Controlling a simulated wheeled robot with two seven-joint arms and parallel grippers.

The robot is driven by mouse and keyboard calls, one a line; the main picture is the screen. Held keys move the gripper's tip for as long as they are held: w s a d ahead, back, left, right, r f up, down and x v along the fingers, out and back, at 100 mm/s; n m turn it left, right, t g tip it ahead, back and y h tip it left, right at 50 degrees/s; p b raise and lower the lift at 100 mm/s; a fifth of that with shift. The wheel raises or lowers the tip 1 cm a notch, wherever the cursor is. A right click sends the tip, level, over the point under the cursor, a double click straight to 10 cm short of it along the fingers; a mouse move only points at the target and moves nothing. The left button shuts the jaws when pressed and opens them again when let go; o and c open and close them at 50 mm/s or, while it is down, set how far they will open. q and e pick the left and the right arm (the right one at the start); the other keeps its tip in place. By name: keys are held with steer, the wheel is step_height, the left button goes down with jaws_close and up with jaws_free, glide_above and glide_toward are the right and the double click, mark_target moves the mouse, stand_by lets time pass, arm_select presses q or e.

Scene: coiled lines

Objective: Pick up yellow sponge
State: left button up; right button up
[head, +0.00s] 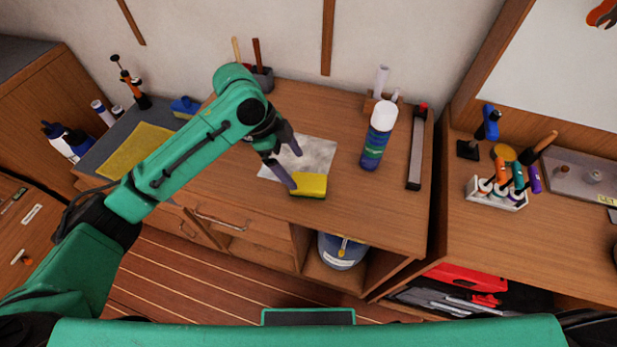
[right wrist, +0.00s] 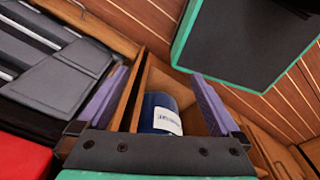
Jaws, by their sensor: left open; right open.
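The yellow sponge (head: 311,187) lies on the wooden worktop near its front edge, at the lower right corner of a pale grey sheet (head: 311,154). My left gripper (head: 294,169) is open and reaches down over the sheet from the left. One finger ends just at the left end of the sponge; I cannot tell whether it touches. The other finger is above and behind it. My right gripper (right wrist: 155,100) is open and empty in the right wrist view, in front of the open shelf below the worktop. It is not seen in the head view.
A spray can (head: 378,135) with a white cap stands right of the sheet. A long grey block (head: 416,150) lies farther right. A blue bucket (head: 342,251) sits in the open shelf; its label shows in the right wrist view. A yellow cloth (head: 127,150) lies at the left.

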mark_target(308, 181)
arm_select(q)
steer(key=x, duration=0.3)
steer(key=shift+s+d, duration=0.1)
steer(key=shift+s, duration=0.05)
steer(key=p+x, duration=0.1)
steer(key=x, duration=0.2)
steer(key=w+p+x, duration=0.1)
steer(key=x, duration=0.1)
steer(key=shift+w+d+f, duration=0.1)
steer(key=shift+w+f, duration=0.05)
steer(key=shift+f, duration=0.35)
steer(key=shift+c, duration=1.2)
steer(key=c, duration=1)
steer(key=shift+c, duration=0.3)
arm_select(e)
step_height(308, 181, up, 2)
steer(key=shift+s+d+r, duration=0.1)
steer(key=shift+s+r, duration=0.05)
steer(key=shift+r, duration=0.05)
